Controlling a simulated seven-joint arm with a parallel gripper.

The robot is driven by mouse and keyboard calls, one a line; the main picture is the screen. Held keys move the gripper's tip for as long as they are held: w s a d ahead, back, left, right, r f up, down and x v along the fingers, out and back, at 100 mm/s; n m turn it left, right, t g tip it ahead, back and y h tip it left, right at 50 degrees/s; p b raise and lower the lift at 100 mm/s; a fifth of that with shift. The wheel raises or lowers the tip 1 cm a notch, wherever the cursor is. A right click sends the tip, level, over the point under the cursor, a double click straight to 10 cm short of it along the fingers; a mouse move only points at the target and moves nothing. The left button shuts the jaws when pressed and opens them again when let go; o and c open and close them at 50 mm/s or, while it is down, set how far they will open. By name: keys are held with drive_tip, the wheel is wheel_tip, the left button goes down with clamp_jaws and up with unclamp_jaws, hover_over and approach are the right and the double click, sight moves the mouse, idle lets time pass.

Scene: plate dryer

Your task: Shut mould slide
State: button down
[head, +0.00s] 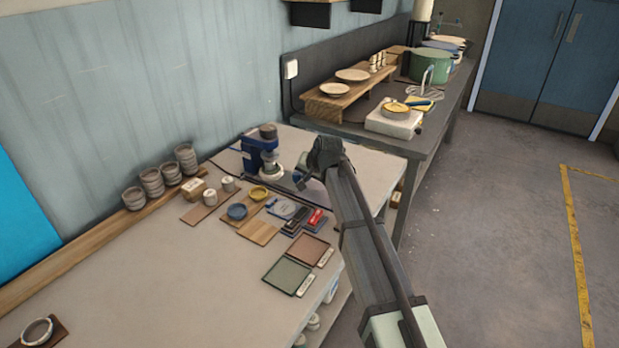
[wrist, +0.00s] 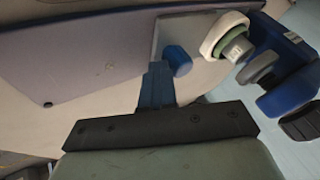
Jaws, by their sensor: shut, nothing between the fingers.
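A blue bench press (head: 262,155) stands on the near table, left of my gripper (head: 301,183). In the wrist view its blue body (wrist: 292,85) is at the right, with a white ring and green collar (wrist: 222,40) beside it. A grey-lilac plate (wrist: 85,55), probably part of the slide, spans the upper left, with a light upright piece and a blue knob (wrist: 177,60) at its right end. My gripper (wrist: 156,84) is shut and empty. Its blue fingers are close beside the knob; I cannot tell whether they touch. The arm hides part of the plate in the head view.
Small pots, a blue dish (head: 237,211), a yellow dish (head: 258,192) and stamp pads (head: 290,277) lie left of and in front of the press. Stacked bowls (head: 186,158) line the wall. A second bench (head: 420,140) holds a green pot (head: 430,65).

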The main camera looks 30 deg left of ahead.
drive_tip(key=shift+a, duration=0.3)
drive_tip(key=d, duration=0.4)
drive_tip(key=shift+w+d, duration=0.25)
drive_tip(key=shift+d, duration=0.1)
drive_tip(key=v, duration=1)
